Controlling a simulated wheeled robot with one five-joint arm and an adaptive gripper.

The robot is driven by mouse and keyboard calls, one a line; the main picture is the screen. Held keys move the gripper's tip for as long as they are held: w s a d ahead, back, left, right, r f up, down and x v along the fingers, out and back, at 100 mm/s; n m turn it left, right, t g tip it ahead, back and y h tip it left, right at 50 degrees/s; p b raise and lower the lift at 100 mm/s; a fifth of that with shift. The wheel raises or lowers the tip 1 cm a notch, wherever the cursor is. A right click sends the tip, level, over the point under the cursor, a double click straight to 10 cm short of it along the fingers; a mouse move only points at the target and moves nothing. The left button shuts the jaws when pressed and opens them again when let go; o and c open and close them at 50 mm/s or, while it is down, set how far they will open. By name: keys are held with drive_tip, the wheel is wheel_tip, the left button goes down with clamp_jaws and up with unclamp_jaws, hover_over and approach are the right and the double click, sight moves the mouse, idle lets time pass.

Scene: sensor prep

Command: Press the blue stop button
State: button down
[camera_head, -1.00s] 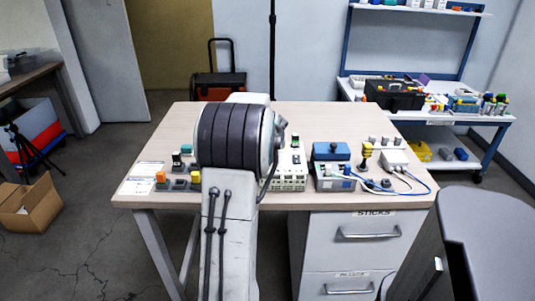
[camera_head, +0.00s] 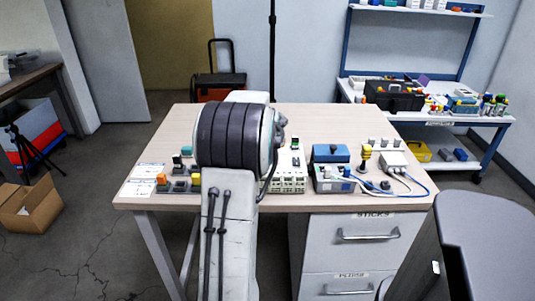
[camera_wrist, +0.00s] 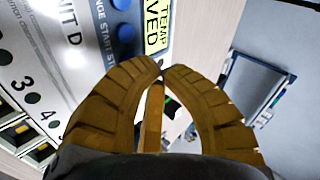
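A white instrument (camera_head: 289,184) with a tilted panel stands on the desk, just right of my arm. In the wrist view its panel (camera_wrist: 75,75) shows close up, with a yellow-green display (camera_wrist: 158,20) reading "TEMP" and "AVED". A blue button (camera_wrist: 126,33) sits beside the display, by a label starting "START/S"; the rest of the label is cut off or hidden. Another blue button (camera_wrist: 122,4) is at the top edge. My gripper (camera_wrist: 161,66) has its two fingertips together, near the panel and below the display in the picture. Contact cannot be told. My arm hides the gripper in the head view.
Left of my arm are small coloured switch blocks (camera_head: 179,185). Right of the instrument are a blue-topped box (camera_head: 331,153), a grey connector box (camera_head: 333,184), a yellow-topped post (camera_head: 366,155) and loose cables (camera_head: 415,180). The desk's back part (camera_head: 320,116) is clear.

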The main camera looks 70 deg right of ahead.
drive_tip(key=shift+r, duration=0.15)
drive_tip(key=shift+r+p, duration=1.8)
drive_tip(key=shift+r, duration=0.6)
